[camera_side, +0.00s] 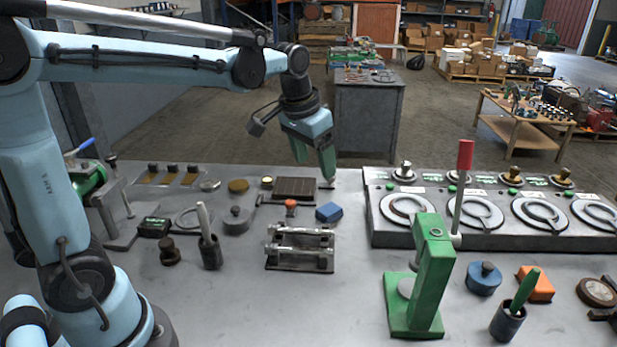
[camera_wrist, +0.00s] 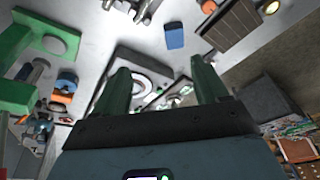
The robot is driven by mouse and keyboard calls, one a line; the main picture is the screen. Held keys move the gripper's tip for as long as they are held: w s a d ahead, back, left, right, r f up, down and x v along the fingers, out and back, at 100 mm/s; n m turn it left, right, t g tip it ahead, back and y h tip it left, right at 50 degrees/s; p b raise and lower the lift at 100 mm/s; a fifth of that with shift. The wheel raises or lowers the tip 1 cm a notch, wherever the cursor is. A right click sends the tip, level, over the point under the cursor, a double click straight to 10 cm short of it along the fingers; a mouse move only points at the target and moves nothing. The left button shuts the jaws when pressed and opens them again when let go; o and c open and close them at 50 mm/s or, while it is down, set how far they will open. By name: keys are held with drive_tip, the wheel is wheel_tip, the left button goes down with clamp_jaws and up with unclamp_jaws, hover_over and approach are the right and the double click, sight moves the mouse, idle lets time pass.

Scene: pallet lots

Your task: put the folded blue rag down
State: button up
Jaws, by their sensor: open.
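The folded blue rag (camera_side: 328,212) is a small blue block-like bundle lying flat on the grey table, just behind the metal rod fixture. In the wrist view the rag (camera_wrist: 174,35) lies beyond my fingertips, apart from them, on bare table. My gripper (camera_side: 327,180) points down near the table's back edge, behind the rag and by the right end of the dark slotted plate. Its green fingers (camera_wrist: 158,70) are spread with nothing between them. Whether the fingertips touch the table cannot be told.
The dark slotted plate (camera_side: 295,189) and rod fixture (camera_side: 299,249) lie near the rag. A long panel with ringed dials (camera_side: 376,232) stands to the right. A green press (camera_side: 428,290) rises in front. Bare table lies between fixture and press.

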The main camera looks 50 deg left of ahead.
drive_tip(key=s+d+f+t, duration=0.1)
drive_tip(key=s+f+t, duration=0.1)
drive_tip(key=s, duration=0.4)
drive_tip(key=s+d+f+t, duration=0.2)
drive_tip(key=s, duration=0.4)
drive_tip(key=shift+s, duration=0.15)
drive_tip(key=shift+o, duration=0.5)
